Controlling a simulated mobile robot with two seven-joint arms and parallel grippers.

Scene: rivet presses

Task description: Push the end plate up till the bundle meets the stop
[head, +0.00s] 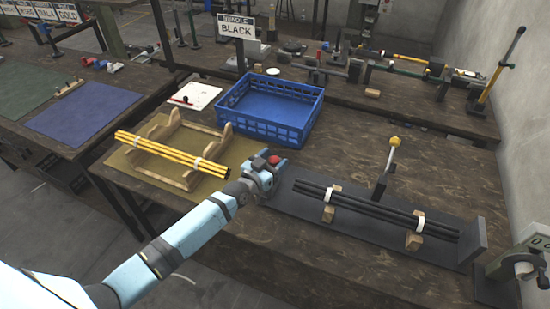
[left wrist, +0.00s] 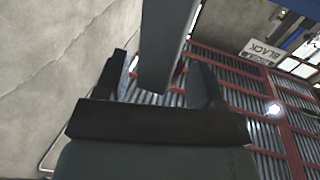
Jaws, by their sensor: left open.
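The bundle of black rods (head: 365,206), tied with two white bands, lies on wooden blocks on a long dark base (head: 350,240). An upright dark plate (head: 478,240) stands at the base's right end, close to the bundle's right ends. My left gripper (head: 268,172) is at the base's left end, left of the bundle with a gap. In the left wrist view the left gripper (left wrist: 160,88) is open, with a grey bar or plate (left wrist: 167,45) between its fingers; I cannot tell whether they touch. A red knob (head: 274,160) shows beside the gripper. My right gripper is not in view.
A lever with a yellow knob (head: 394,141) stands behind the bundle. A blue crate (head: 270,107) is behind my gripper. A wooden cradle with yellow rods (head: 170,153) is to the left. A grey machine (head: 530,254) stands at the right edge.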

